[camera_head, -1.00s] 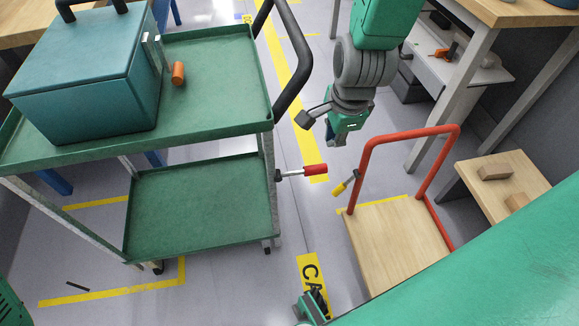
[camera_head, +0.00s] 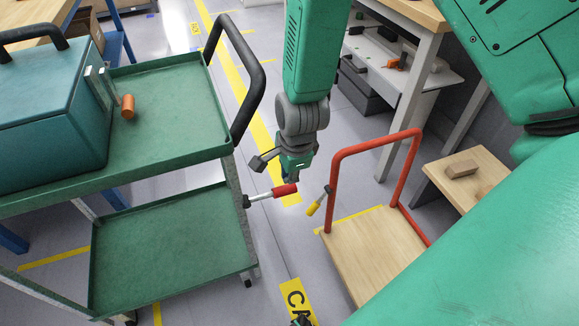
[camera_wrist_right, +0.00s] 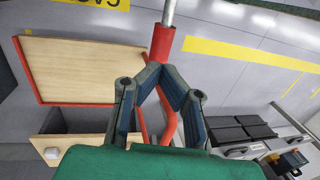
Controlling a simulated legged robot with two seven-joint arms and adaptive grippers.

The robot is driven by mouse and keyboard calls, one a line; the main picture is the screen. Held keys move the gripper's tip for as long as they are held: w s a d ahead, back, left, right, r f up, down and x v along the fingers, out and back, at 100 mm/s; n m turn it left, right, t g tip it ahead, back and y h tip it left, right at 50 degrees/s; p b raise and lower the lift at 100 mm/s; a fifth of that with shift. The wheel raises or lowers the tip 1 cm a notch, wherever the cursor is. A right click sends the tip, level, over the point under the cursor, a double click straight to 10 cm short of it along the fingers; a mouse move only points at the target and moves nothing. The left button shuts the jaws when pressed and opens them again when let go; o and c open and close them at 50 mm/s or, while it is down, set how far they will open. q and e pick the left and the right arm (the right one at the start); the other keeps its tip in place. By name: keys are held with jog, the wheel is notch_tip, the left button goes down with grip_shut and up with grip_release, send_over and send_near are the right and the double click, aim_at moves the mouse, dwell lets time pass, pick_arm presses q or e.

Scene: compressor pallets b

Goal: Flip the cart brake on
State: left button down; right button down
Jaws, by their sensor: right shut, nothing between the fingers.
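A red-gripped lever (camera_head: 284,190) on a metal rod sticks out from the side of the green two-shelf cart (camera_head: 180,150). A yellow-tipped lever (camera_head: 314,208) sits beside the red-framed flat cart (camera_head: 372,250). My right gripper (camera_head: 293,177) points down just above the red grip, shut and empty. In the right wrist view the fingertips (camera_wrist_right: 164,70) are close together by the end of the red grip (camera_wrist_right: 163,44); I cannot tell if they touch it. A dark piece at the bottom edge of the head view may be my left gripper, mostly cut off.
A teal box (camera_head: 55,115) and an orange cylinder (camera_head: 128,106) are on the cart's top shelf. A black push handle (camera_head: 250,85) rises near my right arm. A wooden table with blocks (camera_head: 462,169) stands right.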

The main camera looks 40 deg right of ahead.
aim_at(284, 189)
jog(key=shift+w+f+b, duration=0.25)
jog(key=shift+f+b, duration=0.1)
jog(key=shift+f, duration=0.85)
jog(key=shift+w+f+b, duration=0.2)
jog(key=shift+f+b, duration=0.15)
jog(key=shift+f, duration=0.8)
jog(key=shift+a, duration=0.15)
